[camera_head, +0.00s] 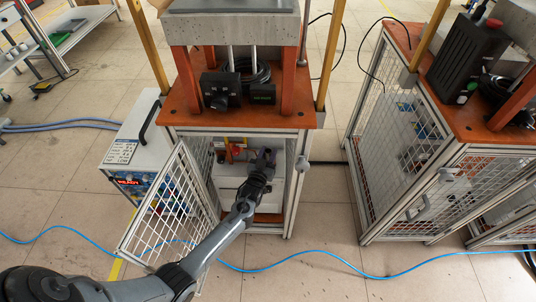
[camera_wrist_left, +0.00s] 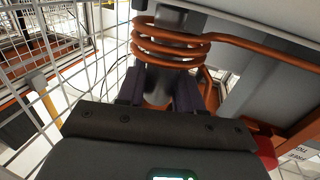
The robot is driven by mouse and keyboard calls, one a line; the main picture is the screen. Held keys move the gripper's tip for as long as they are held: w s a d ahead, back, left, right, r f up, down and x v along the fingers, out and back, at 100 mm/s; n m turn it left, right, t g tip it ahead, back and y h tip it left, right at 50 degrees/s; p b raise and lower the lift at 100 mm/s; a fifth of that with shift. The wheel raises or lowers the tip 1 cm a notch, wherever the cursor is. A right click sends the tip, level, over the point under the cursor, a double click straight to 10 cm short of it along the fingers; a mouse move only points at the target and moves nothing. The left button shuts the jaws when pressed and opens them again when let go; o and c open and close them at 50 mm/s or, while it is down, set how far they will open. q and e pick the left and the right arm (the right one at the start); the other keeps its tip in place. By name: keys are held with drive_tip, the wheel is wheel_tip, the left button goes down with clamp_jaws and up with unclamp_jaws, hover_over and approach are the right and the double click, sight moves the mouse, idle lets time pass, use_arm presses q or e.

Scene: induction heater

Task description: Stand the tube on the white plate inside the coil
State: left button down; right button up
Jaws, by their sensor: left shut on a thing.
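My left gripper (camera_head: 265,160) reaches through the open mesh door into the heater cabinet. In the left wrist view its two dark fingers (camera_wrist_left: 157,92) are shut on a dark grey tube (camera_wrist_left: 156,88). The copper coil (camera_wrist_left: 172,45) is just beyond the fingertips. A dark cylindrical part shows through and above the coil's turns, seemingly the same tube running inside them. I cannot tell whether the tube's end touches anything. The white plate cannot be made out clearly; the gripper and coil cover much of that area. My right gripper is in neither view.
The mesh door (camera_head: 170,208) stands open at the cabinet's left, close to my left arm. A power unit (camera_head: 140,150) with a READY label stands beside it. A blue hose (camera_head: 330,254) crosses the floor. A second caged station (camera_head: 410,150) stands at the right.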

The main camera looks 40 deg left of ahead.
use_arm(q)
drive_tip(key=shift+f, duration=0.3)
drive_tip(key=c, duration=1)
unclamp_jaws()
drive_tip(key=shift+r+p, duration=0.3)
drive_tip(key=shift+r, duration=0.25)
drive_tip(key=s+d+r+m+g+h+p, duration=0.1)
drive_tip(key=s+d+g, duration=0.3)
drive_tip(key=s, duration=0.8)
drive_tip(key=s+d+r+m+g+h+p, duration=0.2)
drive_tip(key=s+d, duration=0.6)
drive_tip(key=s, duration=0.4)
drive_tip(key=s+d+r+m+g+h+p, duration=0.2)
drive_tip(key=s+d+r+g, duration=0.3)
drive_tip(key=s, duration=0.7)
drive_tip(key=shift+s+d+r+m+g+h, duration=0.1)
drive_tip(key=shift+s+d+m+g+h, duration=0.1)
drive_tip(key=shift+d+m+g+h, duration=0.25)
drive_tip(key=shift+s+d+r+m+g+h, duration=0.1)
drive_tip(key=shift+s+d+m+g+h, duration=0.2)
drive_tip(key=shift+g, duration=0.35)
drive_tip(key=shift+w+a, duration=0.1)
drive_tip(key=shift+w, duration=0.05)
